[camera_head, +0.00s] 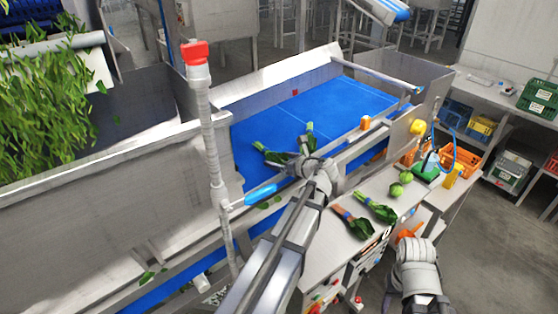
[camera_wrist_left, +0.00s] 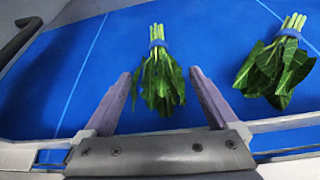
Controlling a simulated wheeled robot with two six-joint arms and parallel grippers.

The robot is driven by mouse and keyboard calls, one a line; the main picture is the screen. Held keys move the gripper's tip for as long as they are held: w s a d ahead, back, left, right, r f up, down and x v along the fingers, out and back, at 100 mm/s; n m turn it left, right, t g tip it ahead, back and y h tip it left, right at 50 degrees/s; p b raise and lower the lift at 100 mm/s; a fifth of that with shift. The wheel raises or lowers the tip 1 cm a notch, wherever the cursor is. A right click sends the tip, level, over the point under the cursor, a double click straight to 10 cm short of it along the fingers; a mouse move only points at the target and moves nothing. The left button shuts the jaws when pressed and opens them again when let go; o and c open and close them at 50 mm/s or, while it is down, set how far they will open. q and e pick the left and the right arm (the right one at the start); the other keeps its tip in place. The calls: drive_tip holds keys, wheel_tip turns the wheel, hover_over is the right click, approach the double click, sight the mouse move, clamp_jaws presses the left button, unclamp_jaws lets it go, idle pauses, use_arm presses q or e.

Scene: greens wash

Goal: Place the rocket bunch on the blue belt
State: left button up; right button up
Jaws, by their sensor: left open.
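Two leafy green bunches lie on the blue belt (camera_head: 345,100), one left of my left gripper (camera_head: 303,147) and one just beyond it (camera_head: 309,132). In the left wrist view, a bunch with a blue band (camera_wrist_left: 160,75) lies on the belt, with its leaves between the open, empty jaws (camera_wrist_left: 160,77). A second blue-banded bunch (camera_wrist_left: 278,68) lies to its right. Two more banded bunches (camera_head: 352,223) (camera_head: 377,208) lie on the steel side table. I cannot tell which bunch is rocket. My right gripper (camera_head: 410,238) is low by the table; its fingers are unclear.
A metal rail runs along the belt's near edge. A white post with a red top (camera_head: 207,120) rises left of my left arm. The far belt is clear.

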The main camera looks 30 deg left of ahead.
use_arm(q)
drive_tip(key=shift+w+d+r+p, duration=0.1)
drive_tip(key=shift+w+r+p, duration=0.1)
drive_tip(key=shift+r+p, duration=0.3)
drive_tip(key=p+v, duration=0.4)
drive_tip(key=v, duration=0.6)
drive_tip(key=shift+s+d+r, duration=0.15)
drive_tip(key=shift+s+d, duration=0.05)
drive_tip(key=shift+d, duration=0.1)
drive_tip(key=shift+s+d+r, duration=0.15)
drive_tip(key=shift+s+d, duration=0.1)
drive_tip(key=shift+d, duration=0.3)
drive_tip(key=s+d+f+n+g+h, duration=0.2)
drive_tip(key=s+d+f+n+h, duration=0.3)
drive_tip(key=s+d+n, duration=0.4)
drive_tip(key=s+d+f+n+g+h, duration=0.3)
drive_tip(key=s+d+f+n+h, duration=0.3)
drive_tip(key=d, duration=0.9)
drive_tip(key=s+f+n, duration=0.2)
drive_tip(key=s+n, duration=0.1)
drive_tip(key=n, duration=0.1)
drive_tip(key=shift+s+d+f+g, duration=0.15)
drive_tip(key=shift+d+f+g, duration=0.05)
drive_tip(key=shift+d+g, duration=0.15)
